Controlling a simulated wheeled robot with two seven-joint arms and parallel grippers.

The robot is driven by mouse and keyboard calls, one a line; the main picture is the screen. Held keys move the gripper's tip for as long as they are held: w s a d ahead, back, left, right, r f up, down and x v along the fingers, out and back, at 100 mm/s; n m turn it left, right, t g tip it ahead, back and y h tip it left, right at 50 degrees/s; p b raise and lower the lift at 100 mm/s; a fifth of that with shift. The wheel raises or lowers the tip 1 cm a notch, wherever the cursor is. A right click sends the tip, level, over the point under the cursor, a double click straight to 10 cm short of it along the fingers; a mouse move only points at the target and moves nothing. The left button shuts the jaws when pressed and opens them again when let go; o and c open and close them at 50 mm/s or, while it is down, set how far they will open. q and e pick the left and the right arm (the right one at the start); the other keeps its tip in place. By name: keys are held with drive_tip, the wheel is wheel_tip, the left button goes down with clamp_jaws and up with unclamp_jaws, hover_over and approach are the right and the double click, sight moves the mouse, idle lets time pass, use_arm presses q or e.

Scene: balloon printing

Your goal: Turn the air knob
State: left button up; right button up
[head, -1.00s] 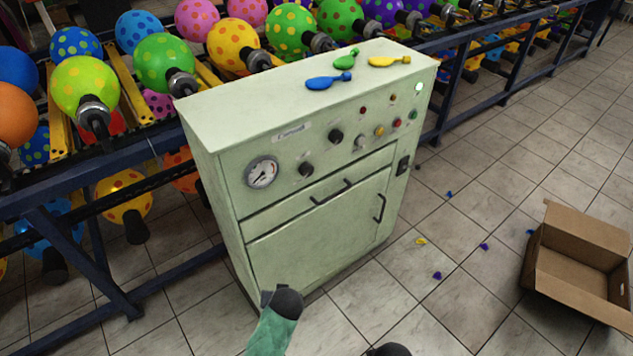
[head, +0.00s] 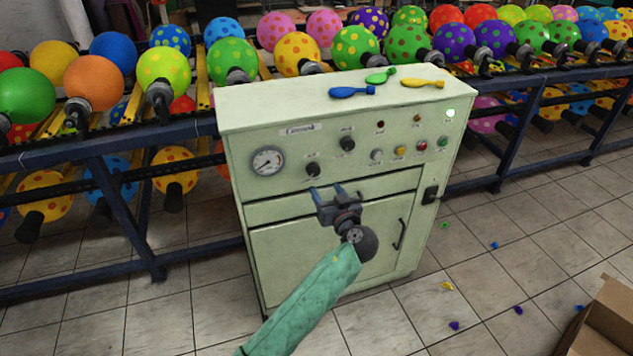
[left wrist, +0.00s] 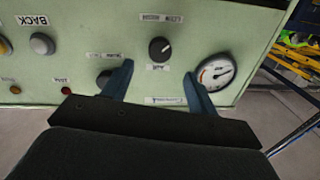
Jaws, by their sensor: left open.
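The pale green control cabinet (head: 330,240) has two black knobs on its front panel, a lower one (head: 313,169) nearer the round gauge (head: 267,160) and an upper one (head: 347,143). I cannot read surely which is the air knob. My left gripper (head: 327,190) is open and empty in front of the panel, with its fingers pointing up just below the lower knob. In the left wrist view, the lower knob (left wrist: 160,50) shows between and beyond the fingertips (left wrist: 158,70). The left finger partly hides the upper knob (left wrist: 105,78). My right gripper is out of view.
Three deflated balloons (head: 350,92) lie on the cabinet top. Coloured buttons (head: 400,151) sit right of the knobs. A rack of balloons (head: 140,135) runs behind. An open cardboard box (head: 600,325) stands on the floor at right, with small scraps near it.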

sight(315, 173)
use_arm(q)
drive_tip(key=p+x, duration=0.1)
drive_tip(key=x, duration=0.3)
drive_tip(key=shift+w+a+r, duration=0.1)
drive_tip(key=shift+w+r, duration=0.05)
drive_tip(key=shift+w, duration=0.1)
drive_tip(key=shift+p+x, duration=0.55)
drive_tip(key=shift+x, duration=0.4)
drive_tip(key=shift+w+a, duration=0.2)
drive_tip(key=shift+w, duration=0.3)
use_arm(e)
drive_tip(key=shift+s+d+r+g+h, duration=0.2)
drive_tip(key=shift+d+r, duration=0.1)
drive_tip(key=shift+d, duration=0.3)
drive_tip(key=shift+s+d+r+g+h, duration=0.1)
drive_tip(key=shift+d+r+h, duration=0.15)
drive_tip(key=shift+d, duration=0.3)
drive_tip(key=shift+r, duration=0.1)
use_arm(q)
drive_tip(key=c, duration=1)
drive_tip(key=shift+f, duration=0.25)
